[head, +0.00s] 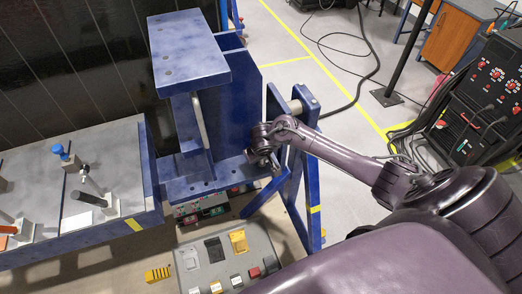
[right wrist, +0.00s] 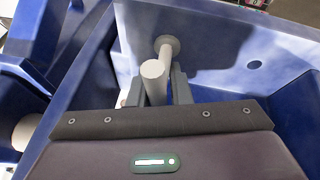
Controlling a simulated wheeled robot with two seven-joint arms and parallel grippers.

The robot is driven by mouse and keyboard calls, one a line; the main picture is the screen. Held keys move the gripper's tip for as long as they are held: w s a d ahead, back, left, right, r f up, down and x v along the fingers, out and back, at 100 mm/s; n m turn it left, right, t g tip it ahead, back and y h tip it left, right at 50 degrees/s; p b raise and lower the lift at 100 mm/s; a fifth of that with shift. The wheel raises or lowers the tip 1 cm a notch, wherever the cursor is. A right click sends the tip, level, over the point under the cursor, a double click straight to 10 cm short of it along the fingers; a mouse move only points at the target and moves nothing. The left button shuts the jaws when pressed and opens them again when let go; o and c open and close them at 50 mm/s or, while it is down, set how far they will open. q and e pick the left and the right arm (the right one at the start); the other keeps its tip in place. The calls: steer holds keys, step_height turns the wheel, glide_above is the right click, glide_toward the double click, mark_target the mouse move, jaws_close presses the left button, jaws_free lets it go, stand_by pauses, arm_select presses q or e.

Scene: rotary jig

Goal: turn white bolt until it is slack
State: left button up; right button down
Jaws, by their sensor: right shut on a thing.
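The white bolt (right wrist: 153,78) shows in the right wrist view as a pale rod with a round end facing me. A thinner part runs back from it to a round collar (right wrist: 168,42) on the blue wall of the jig. My right gripper (right wrist: 154,92) has one dark finger on each side of the bolt and is shut on it. The palm hides the lower part of the grip. In the head view my right gripper (head: 262,155) is at the right side of the blue jig (head: 190,50), where the bolt is hidden. My left gripper is not in view.
Blue angled legs (head: 314,190) and a pale shaft end (head: 308,104) stand close to my right arm. A grey panel (head: 215,275) lies below. A workbench (head: 120,150) with small fixtures is at left. A black control box (head: 490,90) stands at right.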

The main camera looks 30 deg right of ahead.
steer(key=shift+n, duration=0.3)
steer(key=n+y, duration=0.1)
steer(key=n, duration=0.1)
steer(key=n+y, duration=0.1)
steer(key=n, duration=0.2)
steer(key=shift+a+n+t+y, duration=0.15)
steer(key=shift+n+t+y, duration=0.15)
steer(key=n+y+b, duration=0.1)
steer(key=n, duration=0.2)
steer(key=shift+a, duration=0.1)
steer(key=shift+a+f+n+y+b, duration=0.1)
steer(key=shift+n+y+b, duration=0.45)
steer(key=shift+n, duration=0.65)
steer(key=n+g+y+b, duration=0.1)
steer(key=n, duration=0.1)
steer(key=shift+s+n+b, duration=0.1)
steer(key=shift+n+b, duration=0.2)
steer(key=shift+b, duration=0.05)
steer(key=shift+s+a+n+g+y+b, duration=0.1)
steer(key=shift+n+g+y+b, duration=0.25)
steer(key=shift+n+b, duration=0.6)
steer(key=shift+s+a+n+g+y+b, duration=0.15)
steer(key=shift+n+g+b, duration=0.3)
steer(key=shift+n+b, duration=0.45)
steer(key=c, duration=1.4)
jaws_free()
